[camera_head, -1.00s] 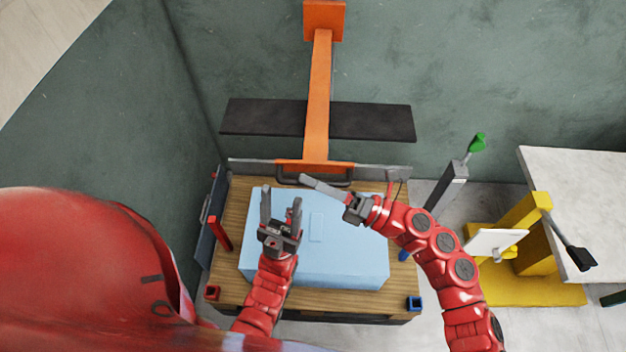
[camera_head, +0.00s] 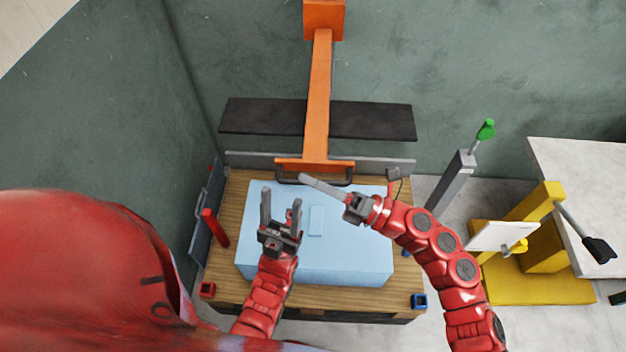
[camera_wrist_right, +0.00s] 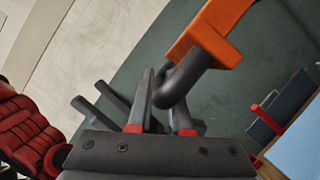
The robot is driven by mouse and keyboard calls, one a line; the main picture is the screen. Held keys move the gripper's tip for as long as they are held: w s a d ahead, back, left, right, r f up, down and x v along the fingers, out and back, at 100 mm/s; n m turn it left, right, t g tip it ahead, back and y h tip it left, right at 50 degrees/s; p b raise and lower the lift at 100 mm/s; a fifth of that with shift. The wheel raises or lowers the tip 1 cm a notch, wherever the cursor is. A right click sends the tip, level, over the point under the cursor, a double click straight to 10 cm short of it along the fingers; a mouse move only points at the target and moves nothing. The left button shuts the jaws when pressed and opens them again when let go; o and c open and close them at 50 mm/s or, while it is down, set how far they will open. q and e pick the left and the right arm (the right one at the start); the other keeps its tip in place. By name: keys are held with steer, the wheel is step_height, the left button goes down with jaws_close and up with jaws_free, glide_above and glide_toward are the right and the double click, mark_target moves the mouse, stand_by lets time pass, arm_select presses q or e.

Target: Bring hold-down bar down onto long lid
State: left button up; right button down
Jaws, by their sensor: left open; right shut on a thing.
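The orange hold-down bar (camera_head: 317,95) stretches from an orange block on the far side towards the pallet, ending in an orange crosspiece with a dark handle (camera_head: 346,180). My right gripper (camera_head: 305,180) is shut on this handle; the right wrist view shows the handle's dark rod (camera_wrist_right: 178,84) by my fingers, below the orange end (camera_wrist_right: 208,42). A light blue block (camera_head: 345,255) with a small raised rectangle lies on the wooden pallet, below the bar's end in the picture. I cannot tell whether it is the long lid. My left gripper (camera_head: 281,207) is open and empty over the block.
A long black panel (camera_head: 375,121) lies crosswise behind the bar. A red post (camera_head: 215,228) stands at the pallet's left edge. A grey post with a green tip (camera_head: 487,129) and a yellow press (camera_head: 535,285) stand to the right, by a pale table (camera_head: 580,175).

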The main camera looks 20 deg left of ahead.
step_height(320, 180, down, 46)
steer(key=b, duration=4)
steer(key=shift+b, duration=0.35)
steer(key=shift+r, duration=0.15)
steer(key=c, duration=0.8)
jaws_free()
steer(key=shift+c, duration=0.2)
steer(key=shift+d, duration=0.1)
steer(key=p+v, duration=0.2)
steer(key=v, duration=1.5)
steer(key=shift+d, duration=0.15)
